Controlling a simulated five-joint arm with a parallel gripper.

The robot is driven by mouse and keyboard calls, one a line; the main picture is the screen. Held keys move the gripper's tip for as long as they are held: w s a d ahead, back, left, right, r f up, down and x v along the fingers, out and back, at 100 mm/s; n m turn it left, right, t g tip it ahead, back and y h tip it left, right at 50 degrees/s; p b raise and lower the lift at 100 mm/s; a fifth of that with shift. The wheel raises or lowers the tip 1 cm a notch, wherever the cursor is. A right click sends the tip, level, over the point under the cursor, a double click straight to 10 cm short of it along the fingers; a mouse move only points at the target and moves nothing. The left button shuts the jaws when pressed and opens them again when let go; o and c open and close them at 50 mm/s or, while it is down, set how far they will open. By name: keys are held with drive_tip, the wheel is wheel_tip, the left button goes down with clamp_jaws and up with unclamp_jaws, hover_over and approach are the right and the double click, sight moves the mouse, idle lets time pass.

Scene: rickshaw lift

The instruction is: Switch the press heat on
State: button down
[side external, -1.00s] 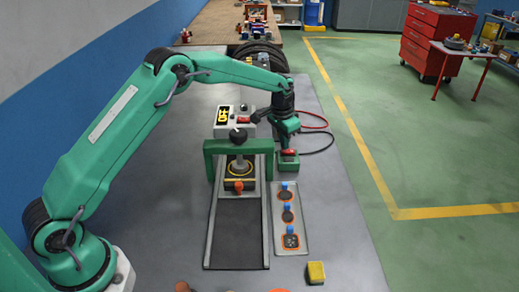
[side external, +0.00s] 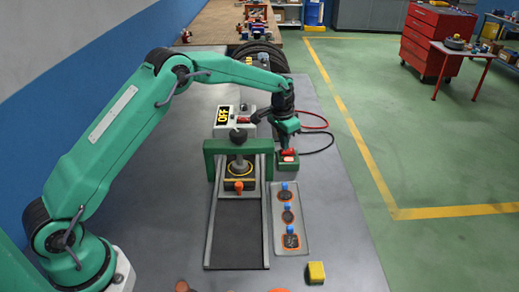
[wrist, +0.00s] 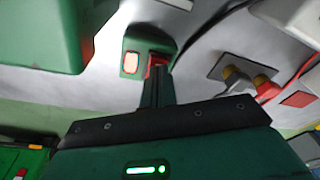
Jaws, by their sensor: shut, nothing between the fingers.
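A small green switch box (side external: 288,167) stands on the bench to the right of the green press frame (side external: 209,147). It has a red rocker (side external: 288,152) and a pale, glowing square lamp (wrist: 130,62), both showing in the wrist view. My gripper (wrist: 157,75) is shut and empty, its tips down at the red rocker and apparently touching it. The tips partly hide the rocker. A white box (side external: 221,131) behind the press carries a yellow-on-black sign (side external: 222,115) reading OFF.
A tray (side external: 278,247) with several blue-knobbed pieces lies in front of the switch box. A yellow block (side external: 316,273) sits near the front. Red and black cables (side external: 322,122) loop behind to the right. The bench right of the box is clear.

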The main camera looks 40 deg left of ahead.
wheel_tip(320, 180, up, 6)
drive_tip(key=shift+r, duration=0.25)
idle(0.7)
drive_tip(key=shift+r, duration=0.1)
drive_tip(key=s+r+n+t, duration=0.1)
drive_tip(key=s+r+t, duration=0.1)
drive_tip(key=s+r, duration=1.5)
drive_tip(key=s+f+n+t, duration=0.1)
drive_tip(key=s+f, duration=0.1)
drive_tip(key=s, duration=0.9)
drive_tip(key=s+f+n+t, duration=0.1)
drive_tip(key=s+f, duration=0.1)
drive_tip(key=s, duration=1)
drive_tip(key=shift+a+f, duration=0.15)
drive_tip(key=shift+a, duration=0.2)
